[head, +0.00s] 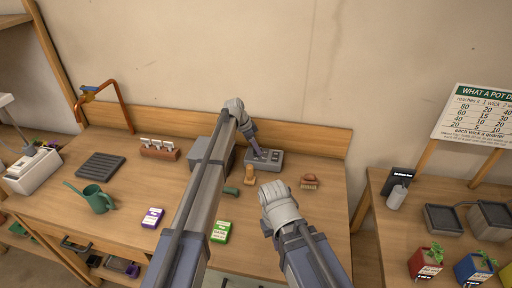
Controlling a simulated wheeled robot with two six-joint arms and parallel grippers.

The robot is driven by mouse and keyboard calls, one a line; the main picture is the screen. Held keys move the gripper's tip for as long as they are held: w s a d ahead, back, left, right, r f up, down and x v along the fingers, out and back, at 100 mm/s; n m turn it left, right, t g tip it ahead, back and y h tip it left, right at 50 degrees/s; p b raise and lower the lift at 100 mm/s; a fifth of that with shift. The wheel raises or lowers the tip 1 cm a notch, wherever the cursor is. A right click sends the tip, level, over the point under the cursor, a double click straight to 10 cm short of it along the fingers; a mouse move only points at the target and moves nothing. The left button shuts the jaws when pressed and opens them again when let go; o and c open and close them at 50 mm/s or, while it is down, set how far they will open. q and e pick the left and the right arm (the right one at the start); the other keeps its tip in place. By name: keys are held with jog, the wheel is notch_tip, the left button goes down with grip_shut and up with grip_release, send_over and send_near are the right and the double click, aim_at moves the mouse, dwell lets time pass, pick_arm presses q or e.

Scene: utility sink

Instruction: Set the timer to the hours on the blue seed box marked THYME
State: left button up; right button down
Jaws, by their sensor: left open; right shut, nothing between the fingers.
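A grey box with dark controls, apparently the timer (282,163), sits near the back of the bench. My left gripper (262,155) is open and points down at its left part; contact cannot be told. My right gripper (281,207) is shut over the bench front, its fingers mostly hidden by its wrist. A purple seed box (152,217) and a green seed box (221,231) lie on the bench, their print too small to read. I see no blue seed box marked THYME.
A green watering can (98,199), black tray (101,166), seed-marker rack (159,149), wooden stamp (242,187) and brush (310,182) stand on the bench. A sign (480,115) and red and blue pots (473,268) are at right. My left arm hides the bench middle.

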aim_at(250, 156)
pick_arm(q)
jog(key=p+v, duration=0.7)
jog(key=v, duration=0.1)
pick_arm(e)
notch_tip(250, 156, up, 7)
pick_arm(q)
jog(key=shift+f, duration=0.1)
jog(key=s+a+f+n+g+y, duration=0.1)
jog(key=s+n, duration=0.4)
jog(key=s, duration=1.6)
jog(key=s+a+f+n+y, duration=0.1)
jog(key=s+n+y, duration=0.3)
jog(key=s, duration=1.7)
jog(key=shift+s+n+g+y, duration=0.15)
jog(key=shift+n+g+y, duration=0.2)
jog(key=shift+n, duration=0.35)
pick_arm(e)
jog(key=shift+f, duration=0.25)
pick_arm(q)
jog(key=shift+a+f, duration=0.1)
